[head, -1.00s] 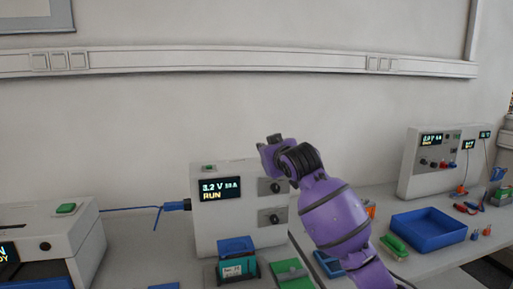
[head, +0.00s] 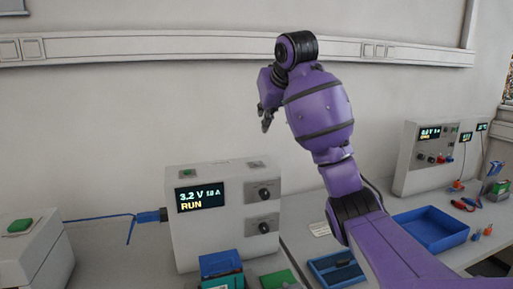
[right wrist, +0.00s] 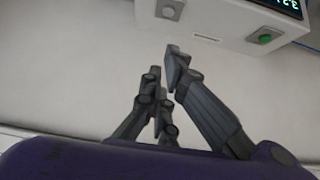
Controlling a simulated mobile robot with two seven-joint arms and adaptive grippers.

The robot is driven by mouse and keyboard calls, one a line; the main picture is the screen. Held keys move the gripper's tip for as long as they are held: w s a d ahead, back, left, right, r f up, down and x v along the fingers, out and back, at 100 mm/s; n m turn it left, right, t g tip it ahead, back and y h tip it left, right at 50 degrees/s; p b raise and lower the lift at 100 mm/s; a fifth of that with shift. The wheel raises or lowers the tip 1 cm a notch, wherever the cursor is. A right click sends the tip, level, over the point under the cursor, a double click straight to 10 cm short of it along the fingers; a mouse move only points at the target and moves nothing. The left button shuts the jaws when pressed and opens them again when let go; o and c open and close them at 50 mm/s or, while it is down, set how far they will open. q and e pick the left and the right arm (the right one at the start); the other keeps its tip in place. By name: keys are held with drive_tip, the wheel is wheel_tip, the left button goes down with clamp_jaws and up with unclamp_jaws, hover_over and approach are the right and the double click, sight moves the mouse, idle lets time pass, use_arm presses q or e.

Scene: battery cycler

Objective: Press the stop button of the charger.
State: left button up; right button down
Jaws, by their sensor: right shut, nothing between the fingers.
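The charger (head: 215,235) is a white box on the bench with a lit screen (head: 201,197) reading 3.2 V and RUN. A green button (head: 186,172) sits on its top at the left and also shows in the right wrist view (right wrist: 265,38). A second button pad (head: 247,163) sits on the top further right; its colour is hard to tell. My left gripper is not in view.
A blue and teal battery holder (head: 221,265) stands before the charger. A blue cable (head: 105,217) runs from its left side. A white device with a green button (head: 20,226) stands at left. A blue tray (head: 430,230) and a power supply (head: 412,175) are at right.

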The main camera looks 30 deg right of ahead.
hover_over(258, 162)
drive_tip(key=f, duration=0.8)
drive_tip(key=shift+w, duration=0.3)
wheel_tip(258, 162, down, 2)
drive_tip(key=shift+f, duration=0.1)
drive_tip(key=shift+s+f, duration=0.15)
drive_tip(key=shift+f, duration=0.35)
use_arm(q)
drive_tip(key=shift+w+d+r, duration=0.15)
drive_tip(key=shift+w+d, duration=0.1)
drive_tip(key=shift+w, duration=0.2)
use_arm(e)
drive_tip(key=shift+f, duration=0.15)
